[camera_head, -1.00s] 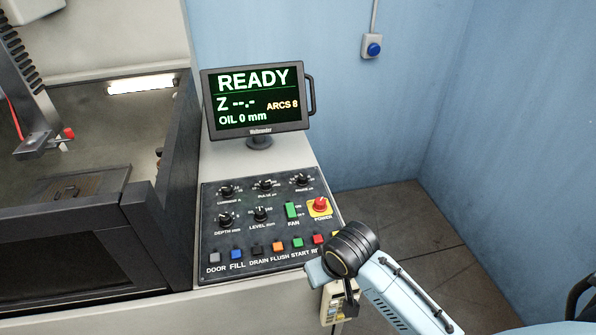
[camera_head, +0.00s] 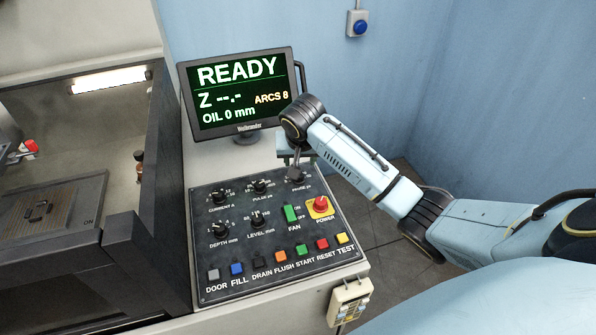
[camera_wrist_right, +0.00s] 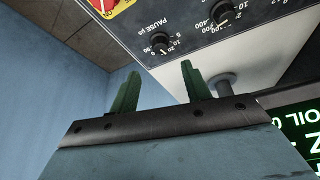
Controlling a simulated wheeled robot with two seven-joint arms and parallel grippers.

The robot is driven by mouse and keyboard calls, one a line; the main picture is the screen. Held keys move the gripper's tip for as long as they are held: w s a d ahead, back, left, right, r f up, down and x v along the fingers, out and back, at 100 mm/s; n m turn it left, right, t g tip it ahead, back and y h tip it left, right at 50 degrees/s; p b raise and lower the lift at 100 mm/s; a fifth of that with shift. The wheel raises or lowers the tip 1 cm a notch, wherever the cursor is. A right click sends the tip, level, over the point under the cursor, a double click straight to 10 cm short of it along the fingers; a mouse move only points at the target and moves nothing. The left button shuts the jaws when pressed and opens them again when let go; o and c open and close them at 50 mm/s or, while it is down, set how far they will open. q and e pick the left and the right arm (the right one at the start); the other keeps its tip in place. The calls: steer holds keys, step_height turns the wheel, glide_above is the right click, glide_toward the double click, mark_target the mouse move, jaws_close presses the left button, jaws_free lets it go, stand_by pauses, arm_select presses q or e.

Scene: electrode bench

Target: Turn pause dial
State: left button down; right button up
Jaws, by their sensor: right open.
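The pause dial is a small black knob with a white pointer mark and printed numbers around it. In the right wrist view, the pause dial (camera_wrist_right: 160,43) lies just beyond the fingertips, roughly centred between them. My right gripper (camera_wrist_right: 160,72) is open, with two green fingers apart and nothing between them. In the head view my right gripper (camera_head: 296,164) comes down over the upper right corner of the control panel (camera_head: 283,268), where it largely hides the dial. I cannot tell whether the fingers touch the panel. My left gripper is not in view.
The red power knob (camera_head: 320,204) on its yellow plate is close to the pause dial. The pulse dial (camera_head: 260,187) is to its left. The monitor (camera_head: 243,92) reading READY stands behind the panel, near my right wrist. Coloured buttons line the panel's front.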

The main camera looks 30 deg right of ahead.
steer(key=x, duration=0.9)
steer(key=shift+w+f+b, duration=0.2)
steer(key=shift+b, duration=0.2)
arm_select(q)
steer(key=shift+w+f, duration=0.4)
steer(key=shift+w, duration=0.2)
arm_select(e)
steer(key=c, duration=1)
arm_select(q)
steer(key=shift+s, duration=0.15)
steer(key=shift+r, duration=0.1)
